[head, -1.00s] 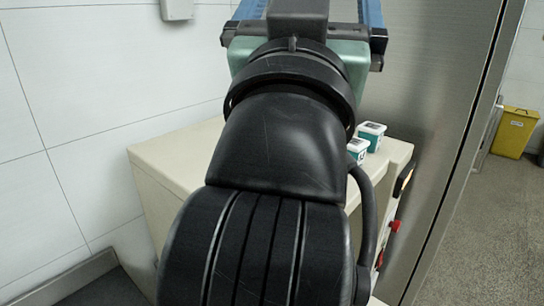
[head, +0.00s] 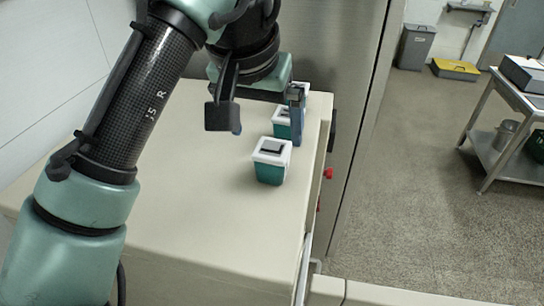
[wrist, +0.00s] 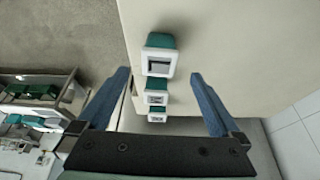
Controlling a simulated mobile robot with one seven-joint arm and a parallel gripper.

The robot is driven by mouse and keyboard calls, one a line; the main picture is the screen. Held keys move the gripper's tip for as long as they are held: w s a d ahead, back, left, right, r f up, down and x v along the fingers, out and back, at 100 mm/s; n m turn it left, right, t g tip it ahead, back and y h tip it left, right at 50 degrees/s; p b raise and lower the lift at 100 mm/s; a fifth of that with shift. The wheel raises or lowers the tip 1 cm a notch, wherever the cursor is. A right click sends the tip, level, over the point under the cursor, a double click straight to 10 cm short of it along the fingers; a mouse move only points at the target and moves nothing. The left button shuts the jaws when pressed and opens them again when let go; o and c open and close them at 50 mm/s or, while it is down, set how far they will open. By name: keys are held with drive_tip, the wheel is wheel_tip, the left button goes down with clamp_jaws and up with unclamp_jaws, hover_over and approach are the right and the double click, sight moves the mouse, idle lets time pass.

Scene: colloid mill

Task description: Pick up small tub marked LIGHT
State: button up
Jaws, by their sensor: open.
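Three small teal tubs with white lids stand in a row on the cream cabinet top. In the head view the front tub (head: 270,163) has a dark label on its lid, a second tub (head: 282,124) stands behind it, and a third (head: 301,88) is partly hidden by my gripper. The wrist view shows a large tub (wrist: 158,60), a middle one (wrist: 155,97) and a small one (wrist: 156,117). I cannot read which is marked LIGHT. My gripper (head: 267,122) is open and empty above the row. Its blue fingers (wrist: 160,75) flank the row in the wrist view.
The cream cabinet top (head: 200,215) is clear left of and in front of the tubs. A steel panel (head: 350,90) rises close on their right. A red knob (head: 328,173) sits on the cabinet's right side. A trolley (head: 500,150) stands far right.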

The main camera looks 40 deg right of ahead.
sight(271, 150)
drive_tip(key=x, duration=0.3)
drive_tip(key=shift+w+f, duration=0.2)
drive_tip(key=shift+f, duration=0.05)
drive_tip(key=shift+p+x, duration=1.1)
drive_tip(key=shift+x, duration=1.7)
drive_tip(key=shift+s+d, duration=0.1)
drive_tip(key=shift+d, duration=0.05)
drive_tip(key=shift+r, duration=0.1)
drive_tip(key=shift+c, duration=0.3)
drive_tip(key=c, duration=1.4)
